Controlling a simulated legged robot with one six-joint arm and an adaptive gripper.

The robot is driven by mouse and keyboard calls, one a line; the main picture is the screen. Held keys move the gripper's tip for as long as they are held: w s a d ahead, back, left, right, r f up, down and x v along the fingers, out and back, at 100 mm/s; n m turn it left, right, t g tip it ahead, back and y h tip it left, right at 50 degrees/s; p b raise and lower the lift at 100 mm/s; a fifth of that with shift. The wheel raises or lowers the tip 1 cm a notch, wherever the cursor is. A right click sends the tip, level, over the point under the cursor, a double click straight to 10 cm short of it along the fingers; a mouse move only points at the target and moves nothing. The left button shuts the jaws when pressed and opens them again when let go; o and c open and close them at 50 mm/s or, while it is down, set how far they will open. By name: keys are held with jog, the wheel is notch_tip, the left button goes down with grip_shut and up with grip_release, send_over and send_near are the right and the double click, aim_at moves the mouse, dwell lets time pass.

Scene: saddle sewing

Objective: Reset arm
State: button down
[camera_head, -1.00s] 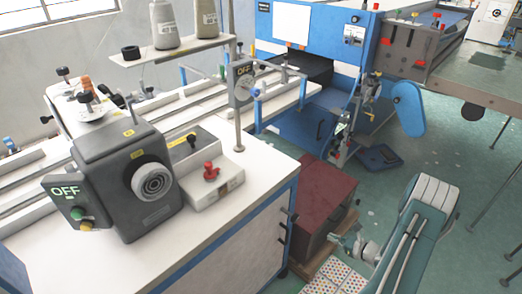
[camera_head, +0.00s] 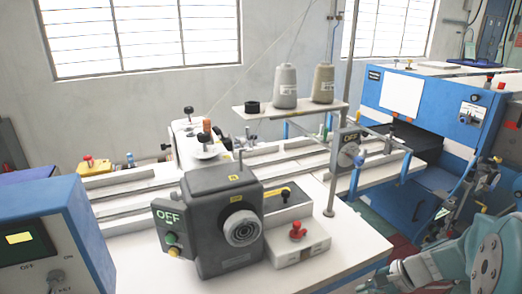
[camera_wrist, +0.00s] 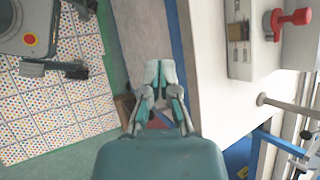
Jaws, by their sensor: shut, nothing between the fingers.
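My gripper (camera_wrist: 160,75) shows in the wrist view with its fingers together and nothing between them. It is above a gap beside the white table (camera_wrist: 225,118), and the patterned floor tiles (camera_wrist: 50,105) are to its left. In the head view part of my arm is at the lower right, and the gripper's fingertips are not in that picture. The sewing machine (camera_head: 205,215) with the OFF panel (camera_head: 168,228) stands on the white table, apart from my arm.
A control box (camera_head: 45,235) stands at the left. Thread cones (camera_head: 285,88) sit on a shelf above the table. A blue machine (camera_head: 420,110) is at the right. In the wrist view a red knob (camera_wrist: 285,20) is on the table's upper right.

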jog(key=s+a+r+n+t+h, duration=0.1)
jog(key=s+a+r+n+h, duration=0.2)
jog(key=s+r+n, duration=0.3)
jog(key=s+a+r+n+t+h, duration=0.1)
jog(key=s+a+r+n+h, duration=0.3)
jog(key=s, duration=0.5)
notch_tip(320, 180, up, 4)
jog(key=a+n, duration=0.2)
jog(key=n, duration=0.1)
jog(key=shift+a+t+h, duration=0.25)
jog(key=shift+t+h, duration=0.05)
jog(key=shift+a+f+n, duration=0.1)
jog(key=shift+n, duration=0.2)
